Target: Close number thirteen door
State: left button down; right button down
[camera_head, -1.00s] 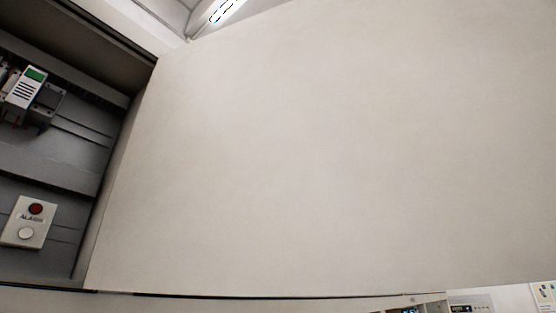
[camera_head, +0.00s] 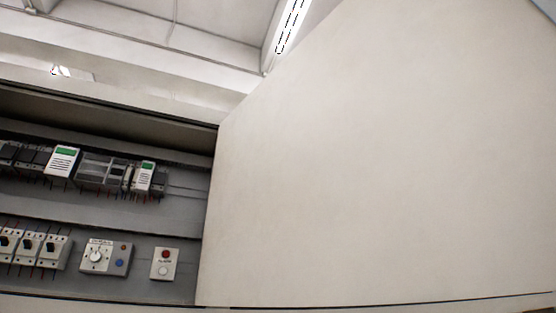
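A large cream door (camera_head: 370,170) stands open and fills the middle and right of the head view. Its left edge meets the right side of an open electrical cabinet (camera_head: 100,220). No number shows on the door face that I see, so I cannot tell whether it is number thirteen. Neither of my grippers is in view.
Inside the cabinet are breakers (camera_head: 32,247), a rotary switch box (camera_head: 105,257), an alarm button plate (camera_head: 164,264) and modules with green displays (camera_head: 62,161). A ceiling lamp (camera_head: 291,25) is above. The floor is out of view.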

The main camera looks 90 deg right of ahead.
aim_at(403, 151)
jog(key=u, duration=0.15)
jog(key=k, duration=1.4)
jog(key=z, duration=1.05)
jog(key=k, duration=0.4)
jog(key=u, duration=1.35)
jog(key=k, duration=1.15)
jog(key=z, duration=1.85)
